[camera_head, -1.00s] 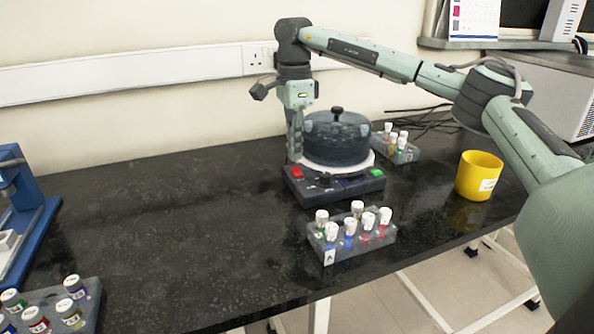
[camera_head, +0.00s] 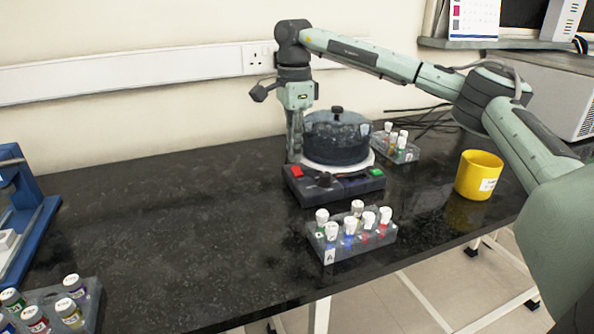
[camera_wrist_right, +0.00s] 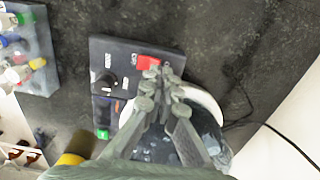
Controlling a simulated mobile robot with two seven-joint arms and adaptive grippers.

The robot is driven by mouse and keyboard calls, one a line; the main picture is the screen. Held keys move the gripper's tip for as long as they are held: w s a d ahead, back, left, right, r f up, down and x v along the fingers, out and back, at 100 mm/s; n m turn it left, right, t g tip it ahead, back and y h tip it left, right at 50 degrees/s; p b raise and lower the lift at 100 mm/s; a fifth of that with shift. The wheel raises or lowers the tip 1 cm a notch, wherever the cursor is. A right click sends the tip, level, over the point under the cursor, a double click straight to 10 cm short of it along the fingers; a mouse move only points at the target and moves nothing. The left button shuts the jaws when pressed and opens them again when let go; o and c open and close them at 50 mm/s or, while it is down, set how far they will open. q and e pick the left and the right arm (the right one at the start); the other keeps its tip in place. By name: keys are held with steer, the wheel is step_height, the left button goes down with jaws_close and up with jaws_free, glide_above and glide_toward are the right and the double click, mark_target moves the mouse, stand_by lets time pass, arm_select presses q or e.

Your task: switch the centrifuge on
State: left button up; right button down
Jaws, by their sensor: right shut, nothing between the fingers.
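The centrifuge has a dark grey base (camera_head: 335,189), a pale ring and a smoky, see-through lid (camera_head: 337,138) that is down. A red switch (camera_head: 296,171) is at the left end of its front panel, with a black knob (camera_head: 323,180) and a green button (camera_head: 376,171) to the right. My right gripper (camera_head: 295,157) points down just behind the red switch. In the right wrist view the shut, empty fingertips (camera_wrist_right: 163,73) are beside the red switch (camera_wrist_right: 148,62); I cannot tell whether they touch it. My left gripper is out of view.
A rack of capped tubes (camera_head: 350,244) stands in front of the centrifuge, and another (camera_head: 399,153) behind it to the right. A yellow container (camera_head: 479,176) is at the right. Another tube rack (camera_head: 91,294) and a blue device (camera_head: 35,235) are at the left. The middle-left bench is clear.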

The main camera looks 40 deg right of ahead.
mark_target(295, 168)
steer(key=shift+f+b, duration=0.4)
steer(key=shift+f, duration=0.6)
stand_by(0.3)
step_height(295, 168, up, 3)
steer(key=p, duration=0.2)
steer(key=shift+p, duration=0.35)
steer(key=shift+r, duration=1.05)
